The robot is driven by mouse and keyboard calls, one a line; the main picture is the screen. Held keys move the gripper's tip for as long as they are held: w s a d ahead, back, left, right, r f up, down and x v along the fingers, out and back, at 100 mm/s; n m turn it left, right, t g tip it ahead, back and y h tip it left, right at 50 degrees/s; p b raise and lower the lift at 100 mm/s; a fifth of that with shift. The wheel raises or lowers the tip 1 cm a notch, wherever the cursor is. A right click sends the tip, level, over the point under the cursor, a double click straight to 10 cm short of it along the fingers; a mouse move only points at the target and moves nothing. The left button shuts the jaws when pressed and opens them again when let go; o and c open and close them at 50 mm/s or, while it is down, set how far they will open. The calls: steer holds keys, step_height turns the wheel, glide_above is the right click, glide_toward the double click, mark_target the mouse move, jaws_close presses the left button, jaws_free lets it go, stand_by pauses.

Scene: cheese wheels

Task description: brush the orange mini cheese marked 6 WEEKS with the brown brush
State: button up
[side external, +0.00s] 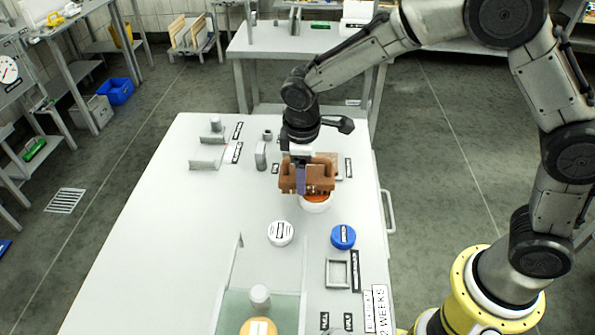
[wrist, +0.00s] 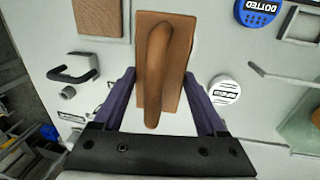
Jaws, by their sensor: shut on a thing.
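The brown brush (side external: 322,178) is in my gripper (side external: 301,180), held level with its bristle side down. In the wrist view its rounded handle (wrist: 155,75) lies between the two purple fingers of my gripper (wrist: 160,85). The wrist view hides this piece behind the brush.
A white disc (side external: 280,233) and a blue disc (side external: 343,237) lie nearer the side camera on the white table (side external: 190,270). A square frame (side external: 337,273) is at right. A greenish basin (side external: 232,305) is in front. Small fixtures stand behind the brush.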

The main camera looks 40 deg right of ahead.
mark_target(330, 175)
steer(key=shift+s+d, duration=2.1)
steer(key=shift+w+a, duration=2.8)
steer(key=shift+s+d+r, duration=0.1)
steer(key=shift+r, duration=4)
